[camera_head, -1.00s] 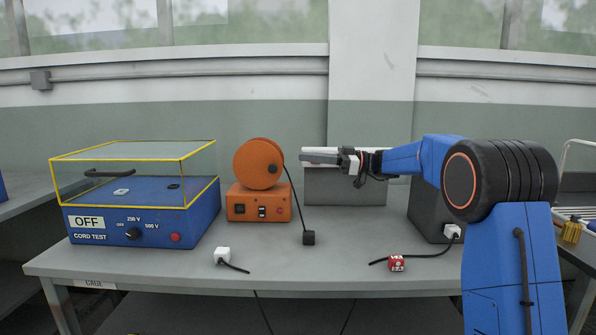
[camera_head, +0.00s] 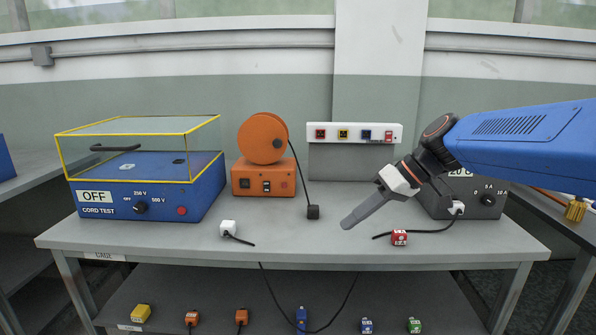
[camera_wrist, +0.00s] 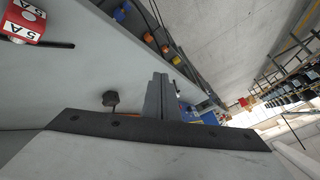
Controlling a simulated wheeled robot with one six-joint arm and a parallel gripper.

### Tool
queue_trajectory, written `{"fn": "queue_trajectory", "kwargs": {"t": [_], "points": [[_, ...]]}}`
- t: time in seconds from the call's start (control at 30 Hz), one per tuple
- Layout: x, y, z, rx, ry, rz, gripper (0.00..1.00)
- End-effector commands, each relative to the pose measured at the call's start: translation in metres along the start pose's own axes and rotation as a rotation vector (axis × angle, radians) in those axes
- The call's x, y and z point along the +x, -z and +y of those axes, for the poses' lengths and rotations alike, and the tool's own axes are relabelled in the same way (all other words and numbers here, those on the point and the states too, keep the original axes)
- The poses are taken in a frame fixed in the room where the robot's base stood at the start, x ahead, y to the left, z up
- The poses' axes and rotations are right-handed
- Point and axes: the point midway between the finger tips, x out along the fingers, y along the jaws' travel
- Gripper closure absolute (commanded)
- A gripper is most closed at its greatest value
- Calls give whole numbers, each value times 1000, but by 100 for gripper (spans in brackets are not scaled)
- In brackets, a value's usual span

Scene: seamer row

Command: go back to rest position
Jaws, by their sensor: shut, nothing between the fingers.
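My gripper (camera_head: 362,210) is shut and empty in the head view. It hangs above the table (camera_head: 300,245) and points down to the left, in front of the grey block under the socket strip. My blue arm comes in from the right edge. In the wrist view my shut fingers (camera_wrist: 157,98) point up the picture, with a black plug (camera_wrist: 110,100) to their left. A red block marked 5 A (camera_wrist: 24,20) is at the upper left there. The same red block (camera_head: 399,238) sits on the table right of my gripper in the head view.
A blue cord tester (camera_head: 150,195) with a clear lid stands left, reading OFF. An orange reel unit (camera_head: 263,180) stands mid-table. A white socket strip (camera_head: 354,126) is behind. A grey box (camera_head: 488,200) stands at right. A white plug (camera_head: 228,228) lies near the front. Several coloured plugs are below.

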Motion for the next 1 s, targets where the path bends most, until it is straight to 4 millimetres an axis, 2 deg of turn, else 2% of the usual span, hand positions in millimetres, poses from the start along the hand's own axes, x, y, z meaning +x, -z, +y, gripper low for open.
{"fn": "queue_trajectory", "kwargs": {"t": [0.03,0.1,0.6,0.8,1.0], "points": [[-2,-21,-4,32,-42,-19,100],[-4,-48,-4,85,-103,-44,100],[-21,-232,9,399,-568,-76,100],[-26,-282,18,476,-710,-33,100],[-28,-302,23,504,-768,-9,100]]}}
